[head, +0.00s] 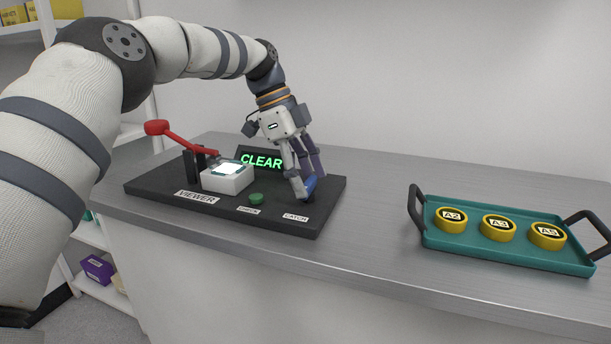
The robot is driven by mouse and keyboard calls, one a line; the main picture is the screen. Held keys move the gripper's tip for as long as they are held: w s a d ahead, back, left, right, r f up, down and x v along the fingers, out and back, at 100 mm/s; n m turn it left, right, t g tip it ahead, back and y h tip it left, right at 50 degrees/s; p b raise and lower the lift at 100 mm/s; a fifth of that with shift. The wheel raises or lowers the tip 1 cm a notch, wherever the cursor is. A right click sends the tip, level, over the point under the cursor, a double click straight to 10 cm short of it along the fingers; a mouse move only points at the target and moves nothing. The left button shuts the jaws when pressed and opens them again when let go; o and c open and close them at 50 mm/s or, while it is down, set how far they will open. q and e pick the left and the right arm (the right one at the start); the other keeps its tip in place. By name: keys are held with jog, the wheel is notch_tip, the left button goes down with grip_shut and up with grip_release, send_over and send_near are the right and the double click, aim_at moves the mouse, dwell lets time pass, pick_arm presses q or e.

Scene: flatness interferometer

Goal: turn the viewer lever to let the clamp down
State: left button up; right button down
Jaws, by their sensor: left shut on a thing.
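The viewer (227,178) is a white block with a bright lit top, on a black base at the left of the bench. Its red lever (183,138) slants up to the left from the black bracket, ending in a red knob. My left gripper (303,188) points down at the right end of the base, away from the lever. It is shut on a blue catch (310,183) behind the label "CATCH"; its fingers partly hide the catch. A green button (256,198) sits between viewer and catch. My right gripper is not in view.
A display (262,160) behind the viewer reads "CLEAR" in green. A teal tray (497,253) with dark handles holds yellow round pieces marked A2, A3 and what looks like A5. The bench (374,211) is clear between base and tray.

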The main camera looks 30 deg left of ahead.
aim_at(292, 197)
pick_arm(q)
jog(key=shift+f, duration=0.15)
jog(key=o, duration=1.2)
jog(key=shift+c, duration=0.2)
jog(key=v, duration=0.7)
jog(key=shift+r, duration=0.3)
jog(key=shift+f, duration=0.1)
